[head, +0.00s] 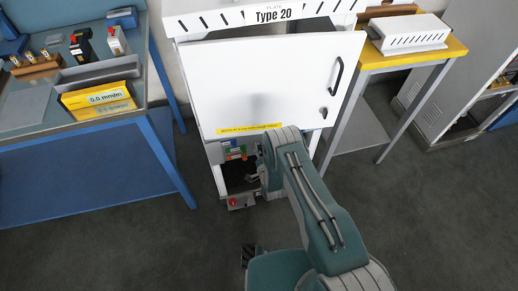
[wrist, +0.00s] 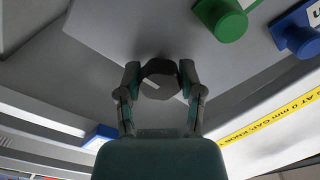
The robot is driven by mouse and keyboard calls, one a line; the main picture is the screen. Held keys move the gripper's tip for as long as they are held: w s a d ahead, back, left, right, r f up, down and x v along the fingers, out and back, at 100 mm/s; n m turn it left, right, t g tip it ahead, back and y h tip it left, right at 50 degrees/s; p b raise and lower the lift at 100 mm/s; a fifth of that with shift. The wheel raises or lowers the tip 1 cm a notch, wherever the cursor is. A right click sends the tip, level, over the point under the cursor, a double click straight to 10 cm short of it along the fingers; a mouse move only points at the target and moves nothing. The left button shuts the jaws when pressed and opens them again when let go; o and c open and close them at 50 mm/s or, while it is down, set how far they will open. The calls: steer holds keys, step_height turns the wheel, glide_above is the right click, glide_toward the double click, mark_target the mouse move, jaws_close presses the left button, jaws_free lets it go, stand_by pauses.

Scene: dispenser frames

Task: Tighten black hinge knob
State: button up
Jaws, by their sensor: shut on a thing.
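The black hinge knob (wrist: 158,86) is a dark round knob with a pale mark on its face, on a grey panel in the wrist view. My gripper (wrist: 160,75) has one finger on each side of it and is shut on it. In the head view the arm's end reaches the lower front of the white cabinet (head: 275,85), and the black knob and fingertips are hidden there by my arm.
A green knob (wrist: 225,18) and a blue knob (wrist: 298,36) sit up and right of the black knob. A yellow label strip (head: 249,129) runs along the cabinet door's bottom edge. A blue-framed table (head: 160,150) stands left, a yellow-topped table (head: 385,60) right.

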steer(key=shift+f, duration=0.1)
stand_by(0.3)
steer(key=o, duration=1.2)
steer(key=shift+c, duration=0.2)
steer(key=v, duration=1.2)
steer(key=shift+s, duration=0.1)
